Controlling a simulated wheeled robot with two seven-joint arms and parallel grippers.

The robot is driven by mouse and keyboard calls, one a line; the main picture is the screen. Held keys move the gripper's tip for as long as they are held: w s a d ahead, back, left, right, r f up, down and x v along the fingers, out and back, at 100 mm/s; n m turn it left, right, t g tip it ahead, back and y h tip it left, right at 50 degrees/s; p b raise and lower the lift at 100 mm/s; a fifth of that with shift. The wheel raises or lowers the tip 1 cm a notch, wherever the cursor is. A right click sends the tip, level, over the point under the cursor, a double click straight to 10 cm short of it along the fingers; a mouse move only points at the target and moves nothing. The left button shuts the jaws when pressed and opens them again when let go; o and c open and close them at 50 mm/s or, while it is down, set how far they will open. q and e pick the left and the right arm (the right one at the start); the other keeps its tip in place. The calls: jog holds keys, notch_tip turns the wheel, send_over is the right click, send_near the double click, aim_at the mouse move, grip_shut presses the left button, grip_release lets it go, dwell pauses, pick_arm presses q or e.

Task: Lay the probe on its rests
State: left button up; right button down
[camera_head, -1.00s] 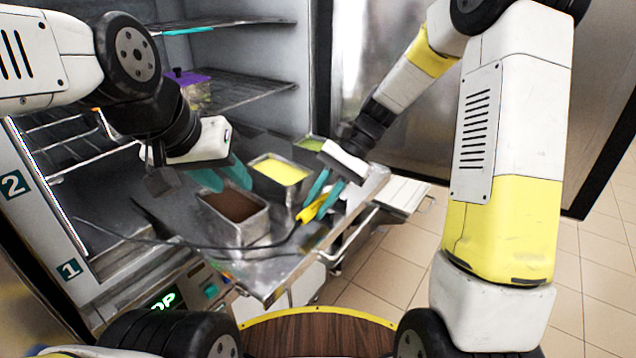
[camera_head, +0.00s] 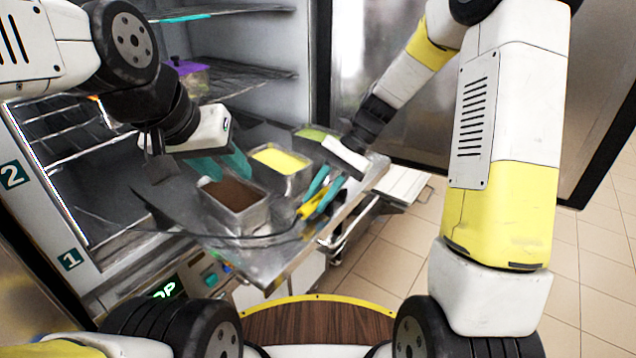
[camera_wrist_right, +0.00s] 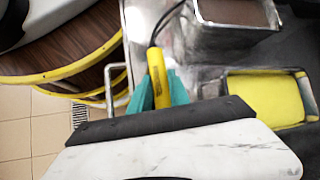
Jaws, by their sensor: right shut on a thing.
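The probe (camera_head: 312,208) has a yellow handle and a dark cable that runs left across the metal tray. My right gripper (camera_head: 322,198), with teal fingers, is shut on the yellow handle above the tray's right part. In the right wrist view the probe (camera_wrist_right: 158,75) stands between the teal fingertips (camera_wrist_right: 158,92), its cable leading up and away. I cannot make out the rests. My left gripper (camera_head: 222,166) hovers over the tray's left part beside the brown-filled pan; its teal fingers look apart, with nothing seen between them.
The metal tray (camera_head: 270,272) carries a brown-filled pan (camera_head: 236,228), a yellow-filled pan (camera_head: 282,187) and a green-filled pan (camera_head: 312,137). The open freezer (camera_head: 285,40) with wire shelves stands behind. A purple-lidded container (camera_head: 188,72) sits on a shelf. Tiled floor is free at right.

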jog(key=shift+f, duration=0.25)
jog(key=c, duration=1.1)
grip_release()
jog(key=shift+c, duration=0.2)
jog(key=v, duration=0.7)
jog(key=shift+w+d+r, duration=0.15)
jog(key=shift+w+r, duration=0.05)
jog(key=shift+r, duration=0.05)
jog(key=shift+r, duration=0.1)
